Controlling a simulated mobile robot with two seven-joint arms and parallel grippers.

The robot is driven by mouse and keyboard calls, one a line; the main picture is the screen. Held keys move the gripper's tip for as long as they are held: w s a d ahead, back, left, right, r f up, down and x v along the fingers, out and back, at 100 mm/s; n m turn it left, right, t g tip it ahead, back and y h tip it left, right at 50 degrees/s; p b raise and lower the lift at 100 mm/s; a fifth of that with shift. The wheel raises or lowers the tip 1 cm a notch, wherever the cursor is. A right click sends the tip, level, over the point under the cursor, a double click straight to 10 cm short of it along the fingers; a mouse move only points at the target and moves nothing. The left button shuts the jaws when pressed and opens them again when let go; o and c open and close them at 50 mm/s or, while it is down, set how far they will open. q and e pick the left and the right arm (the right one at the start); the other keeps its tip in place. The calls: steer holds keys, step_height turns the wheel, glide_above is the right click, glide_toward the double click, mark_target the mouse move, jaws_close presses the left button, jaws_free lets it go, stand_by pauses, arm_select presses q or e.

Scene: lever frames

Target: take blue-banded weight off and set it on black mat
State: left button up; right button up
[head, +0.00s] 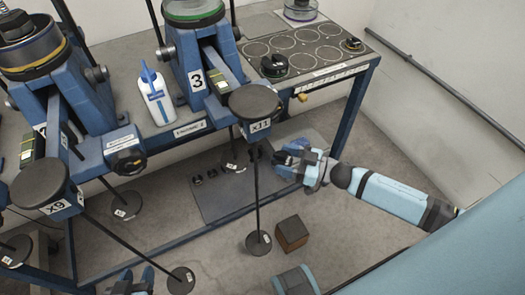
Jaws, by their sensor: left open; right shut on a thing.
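My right gripper (287,158) is right of centre, in front of the bench and beside the dark panel. It is shut on a small dark thing, largely hidden by the blue fingers; I cannot tell whether a blue band is on it. My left gripper (131,284) is low in the picture, partly cut off by the bottom edge, open and apart from the levers. A weight with a bluish band (300,9) stands at the top edge by the ringed dark board (330,62). A dark grey panel (228,206) lies lower down; I cannot tell which surface is the black mat.
Blue lever frames stand on the bench, the middle one marked 3 (197,80). Round plates marked x11 (253,101) and x9 (39,186) jut forward, with rods hanging below. A white-and-blue bottle (156,98) stands between frames. A brown block (291,234) is on the floor.

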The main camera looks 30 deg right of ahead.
steer(key=v, duration=0.3)
steer(key=shift+s+d+r+p, duration=0.15)
steer(key=shift+d+r+p, duration=0.05)
steer(key=shift+p, duration=0.15)
steer(key=shift+r+p, duration=0.25)
steer(key=shift+p, duration=0.15)
steer(key=shift+s+d, duration=0.1)
steer(key=p+v, duration=0.2)
steer(key=v, duration=0.4)
stand_by(1.2)
steer(key=shift+s+d, duration=0.15)
stand_by(0.4)
